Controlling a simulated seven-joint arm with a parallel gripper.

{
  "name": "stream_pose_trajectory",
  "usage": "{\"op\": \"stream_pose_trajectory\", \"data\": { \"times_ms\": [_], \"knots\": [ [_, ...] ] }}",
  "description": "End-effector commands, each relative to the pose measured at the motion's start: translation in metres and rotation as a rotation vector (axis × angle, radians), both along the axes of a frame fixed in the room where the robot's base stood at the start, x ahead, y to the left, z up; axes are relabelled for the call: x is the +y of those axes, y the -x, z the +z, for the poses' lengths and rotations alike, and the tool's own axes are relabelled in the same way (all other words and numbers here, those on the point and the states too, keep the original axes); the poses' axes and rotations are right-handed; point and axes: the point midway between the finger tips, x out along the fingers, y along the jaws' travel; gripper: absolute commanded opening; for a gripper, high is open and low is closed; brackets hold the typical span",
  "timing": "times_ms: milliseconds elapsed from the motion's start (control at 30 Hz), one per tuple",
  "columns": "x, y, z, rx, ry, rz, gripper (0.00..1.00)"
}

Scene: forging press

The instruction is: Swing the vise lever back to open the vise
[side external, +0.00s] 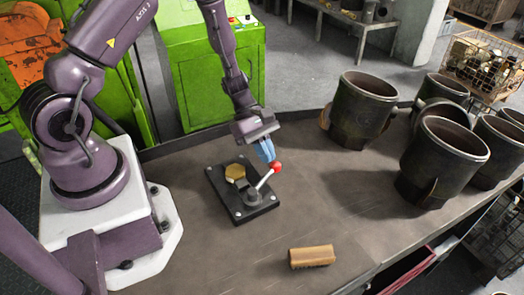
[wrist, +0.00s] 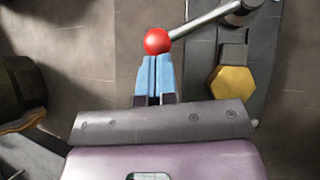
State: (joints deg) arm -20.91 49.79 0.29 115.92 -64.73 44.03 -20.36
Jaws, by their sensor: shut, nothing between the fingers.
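The vise (side external: 222,193) has a dark base plate bolted flat on the table. Its lever (side external: 265,180) is a grey rod with a red ball (side external: 277,167) on its end, slanting up and to the right. A gold hexagonal piece (side external: 235,172) sits on the plate; it also shows in the wrist view (wrist: 232,88). My gripper (side external: 270,158) has blue fingers, closed together with nothing between them. In the wrist view the fingertips (wrist: 154,58) are right at the red ball (wrist: 157,41). I cannot tell whether they touch it.
A wooden-handled brush or block (side external: 312,257) lies on the table at the front. Several large dark metal cylinders (side external: 362,108) stand to the right. The tabletop between the vise and the cylinders is clear. A green machine (side external: 208,80) stands behind the table.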

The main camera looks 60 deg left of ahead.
Motion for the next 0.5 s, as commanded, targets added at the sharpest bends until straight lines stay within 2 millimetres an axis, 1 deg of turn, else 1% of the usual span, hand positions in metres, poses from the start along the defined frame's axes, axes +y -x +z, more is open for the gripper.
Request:
{"op": "stream_pose_trajectory", "data": {
  "times_ms": [267, 500],
  "knots": [
    [-0.02, -0.016, -0.001, 0.0, 0.0, -0.23, 0.0],
    [-0.043, -0.027, -0.001, 0.001, 0.001, -0.46, 0.0]
  ]
}}
